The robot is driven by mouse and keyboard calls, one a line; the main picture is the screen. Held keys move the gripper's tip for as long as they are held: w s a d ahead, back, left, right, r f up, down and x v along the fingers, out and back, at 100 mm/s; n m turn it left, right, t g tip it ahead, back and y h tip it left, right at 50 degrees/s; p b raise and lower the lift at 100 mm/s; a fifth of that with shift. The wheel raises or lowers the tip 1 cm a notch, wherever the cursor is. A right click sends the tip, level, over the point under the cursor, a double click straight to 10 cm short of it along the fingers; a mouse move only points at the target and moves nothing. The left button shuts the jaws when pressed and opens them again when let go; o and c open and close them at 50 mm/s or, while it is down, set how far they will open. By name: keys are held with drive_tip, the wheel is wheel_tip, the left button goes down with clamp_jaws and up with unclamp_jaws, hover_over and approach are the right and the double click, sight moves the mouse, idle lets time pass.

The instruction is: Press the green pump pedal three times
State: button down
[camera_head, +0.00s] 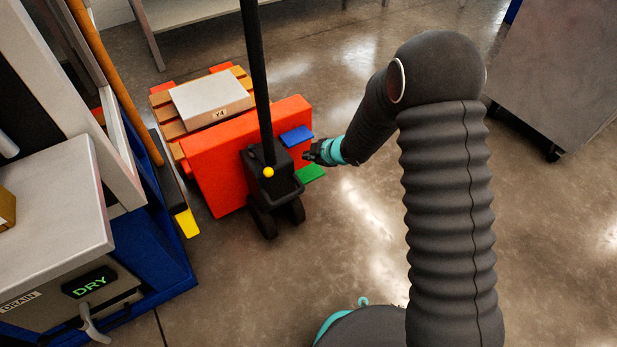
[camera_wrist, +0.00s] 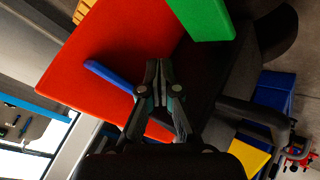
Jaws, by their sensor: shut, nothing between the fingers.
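The green pedal (camera_head: 311,173) sticks out low at the right of the red lift body (camera_head: 232,157). In the wrist view the green pedal (camera_wrist: 204,16) is at the top, with the red body (camera_wrist: 112,45) to its left. A blue pedal (camera_head: 297,135) lies above the green one, and it also shows in the wrist view (camera_wrist: 110,78). My gripper (camera_head: 311,154) is shut and empty, between the two pedals in the picture. In the wrist view its closed fingertips (camera_wrist: 158,72) appear apart from the green pedal. Whether they touch anything is hard to tell.
A black handle pole (camera_head: 256,75) and a yellow knob (camera_head: 268,172) stand left of my gripper. A pallet with a grey box marked Y4 (camera_head: 210,98) is behind.

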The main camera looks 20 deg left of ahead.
sight(309, 173)
drive_tip(key=shift+f+b, duration=1.6)
drive_tip(key=shift+f, duration=0.85)
drive_tip(key=shift+f, duration=0.1)
drive_tip(key=shift+f, duration=0.3)
drive_tip(key=shift+f+b, duration=0.45)
drive_tip(key=shift+f, duration=0.9)
idle(0.9)
drive_tip(key=shift+r, duration=0.15)
drive_tip(key=shift+r+p, duration=1.55)
drive_tip(key=shift+r, duration=0.05)
drive_tip(key=shift+r+p, duration=2.15)
drive_tip(key=shift+r, duration=0.35)
